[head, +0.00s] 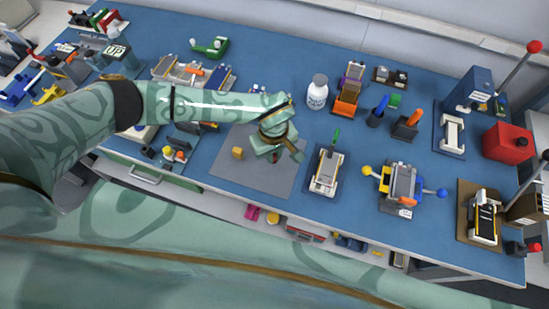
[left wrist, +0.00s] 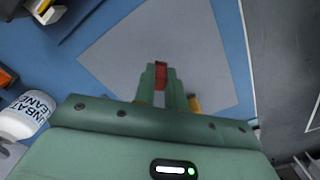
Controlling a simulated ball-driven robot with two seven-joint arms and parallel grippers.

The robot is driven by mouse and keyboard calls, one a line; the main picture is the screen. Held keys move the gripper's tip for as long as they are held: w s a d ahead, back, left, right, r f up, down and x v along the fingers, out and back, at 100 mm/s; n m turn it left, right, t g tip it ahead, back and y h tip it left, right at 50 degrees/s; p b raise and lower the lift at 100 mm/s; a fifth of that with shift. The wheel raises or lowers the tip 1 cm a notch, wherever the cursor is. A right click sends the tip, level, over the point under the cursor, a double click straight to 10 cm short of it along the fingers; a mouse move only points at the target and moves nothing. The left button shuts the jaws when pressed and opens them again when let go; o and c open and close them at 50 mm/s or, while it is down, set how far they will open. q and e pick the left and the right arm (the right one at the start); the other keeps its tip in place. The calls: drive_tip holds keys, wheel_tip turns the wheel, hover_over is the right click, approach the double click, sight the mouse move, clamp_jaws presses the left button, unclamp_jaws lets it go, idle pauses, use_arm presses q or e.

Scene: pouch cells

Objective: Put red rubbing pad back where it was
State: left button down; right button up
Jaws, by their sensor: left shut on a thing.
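My left gripper (head: 276,158) is above the grey mat (head: 225,175) on the blue table, pointing down. In the left wrist view its two green fingers (left wrist: 161,84) are shut on a small red block, the red rubbing pad (left wrist: 161,74), which shows between the fingertips. In the head view the hand hides most of the pad. The mat also shows in the left wrist view (left wrist: 120,50), beneath the fingers. I cannot tell how high the pad is above it. My right gripper is not in view.
A small yellow block (head: 237,153) lies on the mat, left of the gripper. A white bottle (head: 317,92) stands behind right. A fixture with a green-handled tool (head: 326,172) sits right of the mat. More fixtures and a red box (head: 507,143) fill the right side.

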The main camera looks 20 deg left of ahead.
sight(275, 155)
use_arm(q)
drive_tip(key=shift+s+d+f, duration=0.1)
drive_tip(key=shift+d+f, duration=0.05)
drive_tip(key=shift+f, duration=1.1)
drive_tip(key=shift+f, duration=0.15)
drive_tip(key=c, duration=1.5)
unclamp_jaws()
drive_tip(key=shift+o, duration=0.2)
drive_tip(key=shift+r, duration=0.45)
wheel_tip(275, 155, up, 12)
drive_tip(key=shift+f+p, duration=0.25)
drive_tip(key=shift+p, duration=0.6)
